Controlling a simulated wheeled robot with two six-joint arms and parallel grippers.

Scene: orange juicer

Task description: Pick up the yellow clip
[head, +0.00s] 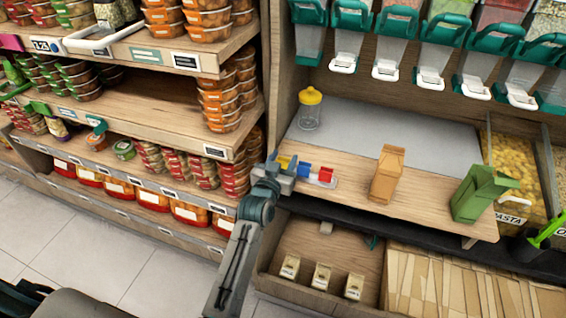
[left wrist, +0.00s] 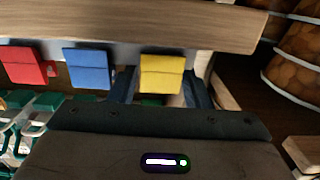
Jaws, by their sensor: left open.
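The yellow clip (head: 283,161) is at the left end of a row of clips on the wooden counter in the head view. In the left wrist view the yellow clip (left wrist: 162,73) sits between the fingers of my left gripper (left wrist: 160,90), which are open on either side of it. The blue clip (head: 304,169) and the red clip (head: 325,174) are to its right in the head view. In the left wrist view the blue clip (left wrist: 88,69) and the red clip (left wrist: 27,66) are to its left. My right gripper is not in view.
A jar with a yellow lid (head: 310,108) stands behind the clips. A brown paper bag (head: 387,174) and a green bag (head: 477,192) stand to the right on the counter. Bulk dispensers hang above.

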